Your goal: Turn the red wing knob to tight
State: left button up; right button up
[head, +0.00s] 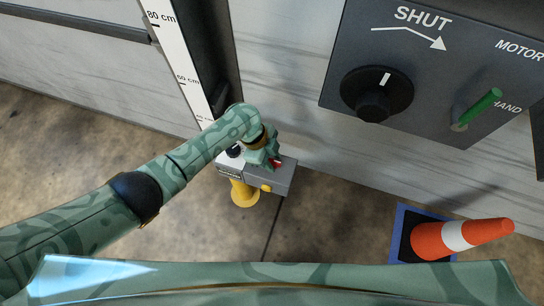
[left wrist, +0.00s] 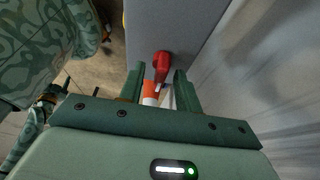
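The red wing knob (left wrist: 162,62) sits at the edge of a grey box in the left wrist view. In the head view only a small red part of the knob (head: 277,162) shows, the rest hidden by my gripper. My left gripper (left wrist: 159,72) is open, with one finger on each side of the knob in the picture; I cannot tell whether either finger touches it. In the head view my left gripper (head: 268,156) is right at the grey box (head: 281,179).
The box stands on a yellow post (head: 244,194) beside a pale wall. A dark panel (head: 430,85) with a black dial (head: 376,93) and a green lever (head: 477,109) hangs at upper right. The floor at left is clear.

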pick_arm(q)
jog(key=shift+r, duration=0.15)
jog(key=shift+w+a+r+p, duration=0.1)
jog(key=shift+r+p, duration=0.2)
jog(key=shift+r, duration=0.05)
jog(key=p+v, duration=0.8)
jog(key=v, duration=0.7)
jog(key=shift+a+r, duration=0.15)
pick_arm(e)
jog(key=w+r+t, duration=0.1)
jog(key=w+r, duration=0.2)
jog(key=r, duration=0.4)
jog(key=shift+w+a+r, duration=0.2)
jog(key=shift+a+r, duration=0.05)
jog(key=shift+r, duration=0.05)
